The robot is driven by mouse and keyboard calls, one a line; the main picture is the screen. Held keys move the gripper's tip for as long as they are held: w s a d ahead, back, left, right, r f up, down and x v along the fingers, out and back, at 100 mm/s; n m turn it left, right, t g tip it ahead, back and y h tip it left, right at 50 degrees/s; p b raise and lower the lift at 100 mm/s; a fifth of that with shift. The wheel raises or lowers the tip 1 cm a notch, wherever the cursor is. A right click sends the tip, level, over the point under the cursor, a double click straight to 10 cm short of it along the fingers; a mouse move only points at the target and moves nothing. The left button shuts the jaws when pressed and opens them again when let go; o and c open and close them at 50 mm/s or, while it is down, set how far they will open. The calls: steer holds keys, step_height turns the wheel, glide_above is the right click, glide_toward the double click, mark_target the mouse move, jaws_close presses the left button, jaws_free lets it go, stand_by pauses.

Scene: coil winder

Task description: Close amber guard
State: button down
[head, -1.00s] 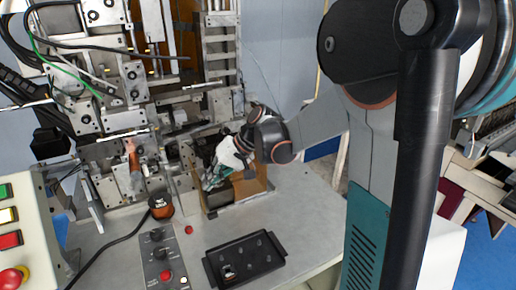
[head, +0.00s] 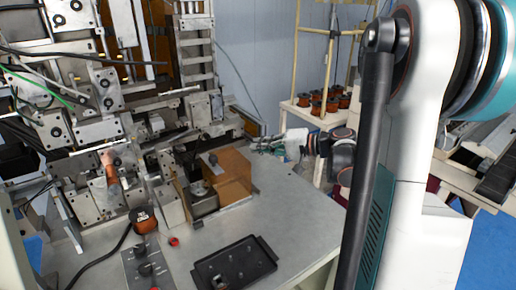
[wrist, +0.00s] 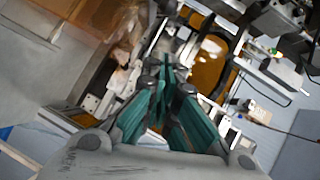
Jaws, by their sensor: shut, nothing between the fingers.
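The amber guard (head: 236,174) is a see-through orange-brown box form on the machine's bench, just right of a dark metal block (head: 204,201). The head view does not make clear whether it is fully closed. My gripper (head: 264,145) is behind and to the right of the guard, seemingly apart from it, and small in this view. In the wrist view, the teal fingers of my gripper (wrist: 162,72) are together with nothing between them. An amber surface (wrist: 92,22) at the upper left there is blurred, probably the guard.
A black tray (head: 215,277) lies at the bench front. A copper coil spool (head: 143,219) and a control box (head: 140,262) stand to its left. A yellow rack with several spools (head: 320,103) is behind. The bench right of the guard is bare.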

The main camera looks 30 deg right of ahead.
mark_target(230, 164)
steer(key=b+x, duration=0.1)
steer(key=x, duration=0.6)
steer(key=shift+f, duration=0.15)
steer(key=shift+w+a+f+b, duration=0.15)
steer(key=shift+a+f+b, duration=0.05)
steer(key=shift+a, duration=0.45)
steer(key=shift+w+a+f+b, duration=0.15)
steer(key=shift+a+f+b, duration=0.05)
steer(key=shift+a, duration=0.4)
steer(key=shift+w+a+f+b, duration=0.1)
steer(key=shift+a+f+b, duration=0.1)
steer(key=shift+a, duration=0.45)
steer(key=a, duration=1.1)
steer(key=shift+r, duration=0.15)
